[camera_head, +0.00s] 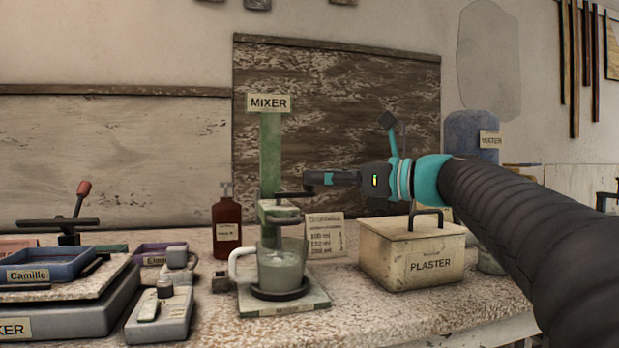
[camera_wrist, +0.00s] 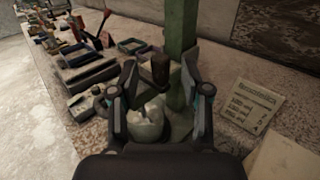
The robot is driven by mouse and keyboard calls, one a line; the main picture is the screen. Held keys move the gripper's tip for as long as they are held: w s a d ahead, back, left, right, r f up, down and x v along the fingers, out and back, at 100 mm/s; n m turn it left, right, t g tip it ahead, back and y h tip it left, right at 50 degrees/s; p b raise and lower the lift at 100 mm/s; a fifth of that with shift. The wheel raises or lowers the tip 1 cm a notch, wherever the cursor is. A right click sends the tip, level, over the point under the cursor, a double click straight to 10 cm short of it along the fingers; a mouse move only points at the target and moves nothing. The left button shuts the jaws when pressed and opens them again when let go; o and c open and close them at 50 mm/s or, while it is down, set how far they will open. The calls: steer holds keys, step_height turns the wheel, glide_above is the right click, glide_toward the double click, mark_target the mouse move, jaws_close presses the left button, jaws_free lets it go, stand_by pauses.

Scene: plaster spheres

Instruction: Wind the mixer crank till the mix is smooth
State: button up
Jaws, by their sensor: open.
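The green mixer (camera_head: 270,160) stands on the bench under a "MIXER" sign, with its dark crank (camera_head: 292,195) above the mug. A clear mug (camera_head: 282,268) of pale grey mix sits on the mixer's base. My gripper (camera_head: 312,178) comes in from the right, level with the top of the crank. In the wrist view my gripper (camera_wrist: 163,98) is open, and the dark crank knob (camera_wrist: 160,70) shows between its two fingers. I cannot tell whether a finger touches the knob. The mug (camera_wrist: 146,118) lies below, partly hidden by the fingers.
A plaster box (camera_head: 412,255) with a handle stands right of the mixer, below my arm. A brown bottle (camera_head: 227,228) and a recipe card (camera_head: 325,236) stand close behind. Trays and a shaker (camera_head: 65,300) fill the left. The bench front before the mixer is clear.

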steer(key=shift+x, duration=1.7)
jaws_close()
